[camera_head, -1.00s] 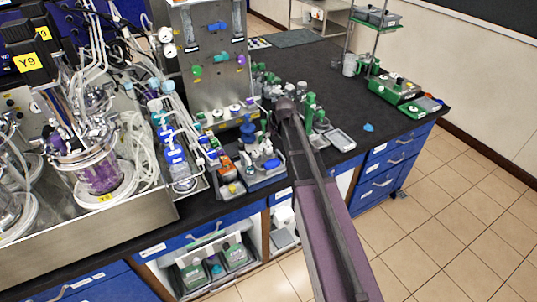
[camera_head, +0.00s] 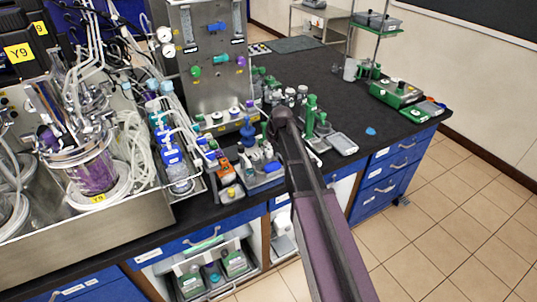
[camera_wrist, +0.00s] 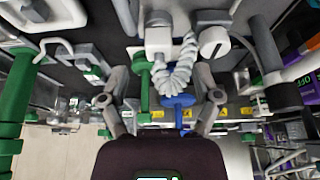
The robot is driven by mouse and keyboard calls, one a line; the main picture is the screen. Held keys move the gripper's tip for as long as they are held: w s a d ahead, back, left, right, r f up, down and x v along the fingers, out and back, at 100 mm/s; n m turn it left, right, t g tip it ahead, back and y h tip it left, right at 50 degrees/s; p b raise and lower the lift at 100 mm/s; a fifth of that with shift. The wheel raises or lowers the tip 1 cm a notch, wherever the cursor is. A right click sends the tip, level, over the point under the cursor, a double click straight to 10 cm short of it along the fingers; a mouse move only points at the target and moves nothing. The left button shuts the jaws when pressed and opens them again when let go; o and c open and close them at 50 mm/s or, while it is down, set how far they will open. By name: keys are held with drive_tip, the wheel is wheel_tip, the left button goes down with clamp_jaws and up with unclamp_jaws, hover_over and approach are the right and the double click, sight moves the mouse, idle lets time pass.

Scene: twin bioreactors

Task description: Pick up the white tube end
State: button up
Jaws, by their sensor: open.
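In the wrist view my gripper (camera_wrist: 160,82) is open, its two grey fingers spread apart. A white ribbed tube (camera_wrist: 181,66) hangs in a curve from a pale block (camera_wrist: 158,38), in the picture between the fingers; I cannot tell its depth or whether it touches them. I cannot tell for sure that its lower part is the tube end. A green stem (camera_wrist: 141,80) and a blue knobbed part (camera_wrist: 178,103) also show between the fingers. In the head view my arm hides the gripper's fingers and the spot below them.
The black bench (camera_head: 325,92) holds green-capped items, a small grey tray (camera_head: 342,144) and a green device (camera_head: 396,92). A steel panel (camera_head: 213,75) stands behind. Bioreactor glassware (camera_head: 92,168) with white tubing stands at left. Bench room is free at the back right.

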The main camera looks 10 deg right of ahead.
sight(268, 150)
drive_tip(key=shift+b+x, duration=2.35)
drive_tip(key=shift+x, duration=0.3)
drive_tip(key=shift+w+r, duration=0.1)
drive_tip(key=c, duration=1.1)
